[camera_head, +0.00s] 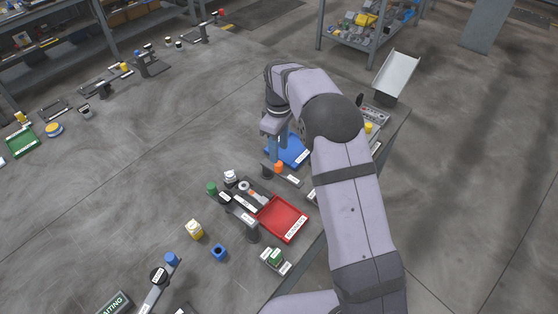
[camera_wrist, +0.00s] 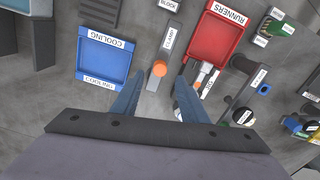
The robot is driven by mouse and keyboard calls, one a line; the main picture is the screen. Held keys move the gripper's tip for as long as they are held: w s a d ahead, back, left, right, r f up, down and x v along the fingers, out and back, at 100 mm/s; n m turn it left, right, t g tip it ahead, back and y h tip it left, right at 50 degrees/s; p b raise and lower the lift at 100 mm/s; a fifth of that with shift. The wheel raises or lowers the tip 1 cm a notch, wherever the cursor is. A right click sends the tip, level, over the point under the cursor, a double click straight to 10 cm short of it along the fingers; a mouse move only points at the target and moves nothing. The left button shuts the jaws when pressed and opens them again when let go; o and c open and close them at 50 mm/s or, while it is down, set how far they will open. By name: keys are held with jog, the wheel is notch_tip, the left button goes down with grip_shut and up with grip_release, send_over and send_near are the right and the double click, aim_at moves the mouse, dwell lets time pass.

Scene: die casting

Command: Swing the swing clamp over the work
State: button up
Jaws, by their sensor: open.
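The swing clamp (camera_head: 293,180) is a dark bar with a white label and an orange knob (camera_head: 279,167) at one end. In the wrist view the clamp bar (camera_wrist: 170,38) runs up the picture from its orange knob (camera_wrist: 160,68). My gripper (camera_head: 277,154) points down just behind the knob in the head view. In the wrist view its fingers (camera_wrist: 160,82) are open and empty, with the knob showing between their tips; the height gap is unclear. The likely work, a pale piece with an orange part (camera_wrist: 205,69), lies to the right of the bar.
A blue cooling tray (camera_wrist: 105,52) is left of the clamp in the wrist view. A red runners tray (camera_wrist: 215,38) is on its right. Several dark posts, knobs and small blocks crowd the bench beyond the red tray. A lever panel (camera_head: 373,114) stands near the bench edge.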

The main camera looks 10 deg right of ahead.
aim_at(279, 163)
jog(key=shift+f+p, duration=1.1)
jog(key=shift+f, duration=2.15)
jog(key=shift+c, duration=0.2)
grip_shut()
